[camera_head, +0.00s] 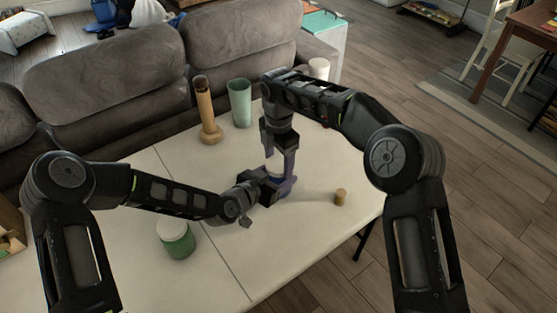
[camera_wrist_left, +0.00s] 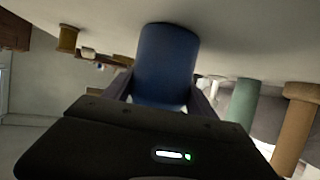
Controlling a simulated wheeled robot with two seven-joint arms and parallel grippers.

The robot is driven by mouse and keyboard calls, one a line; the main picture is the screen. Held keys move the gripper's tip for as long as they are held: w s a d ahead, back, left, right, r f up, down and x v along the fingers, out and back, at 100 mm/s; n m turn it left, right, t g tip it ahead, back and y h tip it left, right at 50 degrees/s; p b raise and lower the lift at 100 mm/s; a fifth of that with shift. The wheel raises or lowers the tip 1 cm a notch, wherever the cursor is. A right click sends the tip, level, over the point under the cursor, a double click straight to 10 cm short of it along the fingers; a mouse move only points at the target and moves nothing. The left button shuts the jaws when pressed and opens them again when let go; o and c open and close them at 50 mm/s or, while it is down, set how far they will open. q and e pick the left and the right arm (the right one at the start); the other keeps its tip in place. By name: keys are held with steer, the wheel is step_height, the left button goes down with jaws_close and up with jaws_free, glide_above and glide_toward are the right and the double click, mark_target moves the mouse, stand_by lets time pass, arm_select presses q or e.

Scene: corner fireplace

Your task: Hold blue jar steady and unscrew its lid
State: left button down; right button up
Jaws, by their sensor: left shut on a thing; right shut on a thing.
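The blue jar (camera_head: 285,187) stands on the white table, mostly covered by my grippers in the head view. In the left wrist view, which is upside down, the blue jar (camera_wrist_left: 166,62) stands between my left gripper's fingers (camera_wrist_left: 165,95). My left gripper (camera_head: 268,186) reaches in from the left, low at the jar's side, and is shut on it. My right gripper (camera_head: 284,162) points down from above and is shut at the jar's top. The lid is hidden there, so I cannot tell how far it is turned.
A green jar with a white lid (camera_head: 176,238) stands at the left front. A small cork-coloured piece (camera_head: 341,197) lies to the right. A green cup (camera_head: 240,103), a tall wooden holder (camera_head: 207,112) and a white cup (camera_head: 318,69) stand at the back, before the grey sofa (camera_head: 110,75).

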mark_target(279, 164)
steer(key=shift+r, duration=0.15)
stand_by(0.6)
steer(key=shift+r, duration=0.95)
steer(key=shift+r, duration=2)
arm_select(q)
steer(key=shift+c, duration=1)
jaws_free()
steer(key=shift+s+a, duration=0.1)
steer(key=b+v, duration=0.1)
steer(key=v, duration=1)
steer(key=shift+s+a, duration=0.2)
steer(key=shift+s, duration=0.1)
arm_select(e)
steer(key=shift+f, duration=0.55)
